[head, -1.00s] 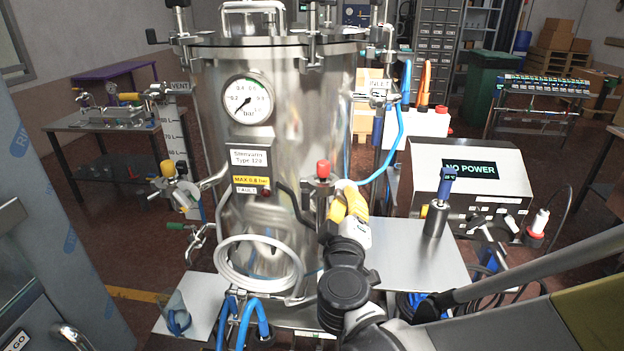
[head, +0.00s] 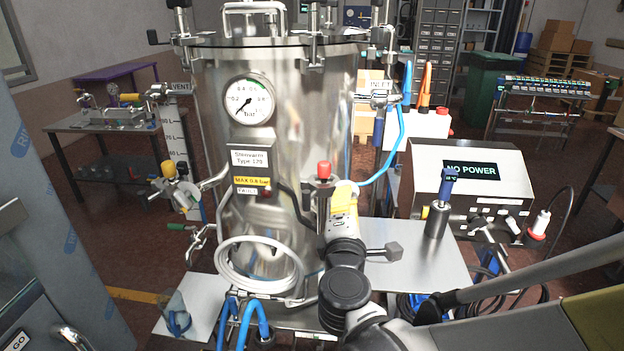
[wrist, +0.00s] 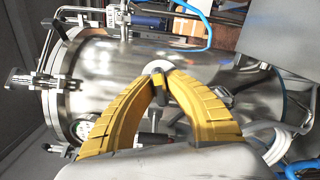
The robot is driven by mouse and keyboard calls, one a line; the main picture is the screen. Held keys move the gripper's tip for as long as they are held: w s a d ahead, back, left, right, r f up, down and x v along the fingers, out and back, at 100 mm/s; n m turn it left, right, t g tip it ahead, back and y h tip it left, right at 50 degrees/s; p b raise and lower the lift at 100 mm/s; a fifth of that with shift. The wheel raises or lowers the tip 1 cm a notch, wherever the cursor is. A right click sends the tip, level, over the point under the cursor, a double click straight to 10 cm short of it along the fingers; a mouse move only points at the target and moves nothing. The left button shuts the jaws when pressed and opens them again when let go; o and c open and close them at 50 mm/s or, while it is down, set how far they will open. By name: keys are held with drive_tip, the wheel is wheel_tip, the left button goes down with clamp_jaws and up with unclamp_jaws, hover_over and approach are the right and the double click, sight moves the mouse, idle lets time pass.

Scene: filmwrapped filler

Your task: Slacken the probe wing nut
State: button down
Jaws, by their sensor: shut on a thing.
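The steel vessel (head: 282,110) stands upright in the middle of the head view and lies sideways across the wrist view (wrist: 115,65). My gripper (wrist: 161,80) has its two yellow fingers closed together against a small dark part, the probe wing nut (wrist: 158,82), in front of a pale round fitting (wrist: 159,68) on the vessel wall. The fingers cover most of the nut, so its wings and turn cannot be made out. In the head view my gripper (head: 343,196) reaches to the vessel's lower right side, and the nut is hidden there.
A blue hose (head: 388,160) hangs above right. A steel side plate (head: 410,265) holds a blue-topped cylinder (head: 437,218) and adjoins a control box reading NO POWER (head: 470,171).

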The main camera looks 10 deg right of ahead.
drive_tip(key=n, duration=0.5)
drive_tip(key=shift+n, duration=0.3)
drive_tip(key=n, duration=0.5)
drive_tip(key=shift+r, duration=0.1)
drive_tip(key=shift+n, duration=0.3)
drive_tip(key=c, duration=1.7)
unclamp_jaws()
drive_tip(key=v, duration=1.2)
